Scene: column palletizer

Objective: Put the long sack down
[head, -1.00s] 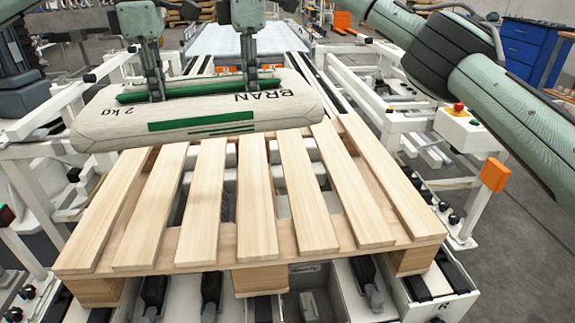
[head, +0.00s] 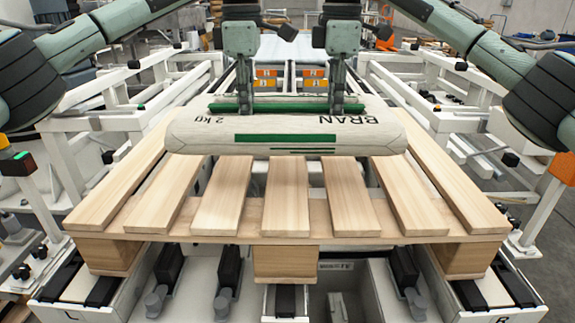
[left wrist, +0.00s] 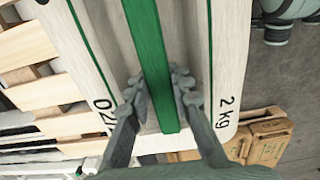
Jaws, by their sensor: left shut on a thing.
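The long sack (head: 285,138) is cream with green bands and the words BRAN and 2 kg. It lies level and crosswise over the far part of the wooden pallet (head: 222,208). I cannot tell whether its underside touches the slats. My left gripper (head: 246,108) is shut on the sack's top, left of its middle. My right gripper (head: 337,108) grips the top right of the middle, its fingertips partly hidden. In the left wrist view the left fingers (left wrist: 160,95) pinch a green band on the sack (left wrist: 197,55), with the pallet (left wrist: 35,60) beside it.
The pallet's near slats are bare. It rests on a white conveyor frame (head: 345,290) with black rollers. White rails (head: 440,110) run along both sides. Brown packages (left wrist: 262,140) show beyond the sack's end in the left wrist view.

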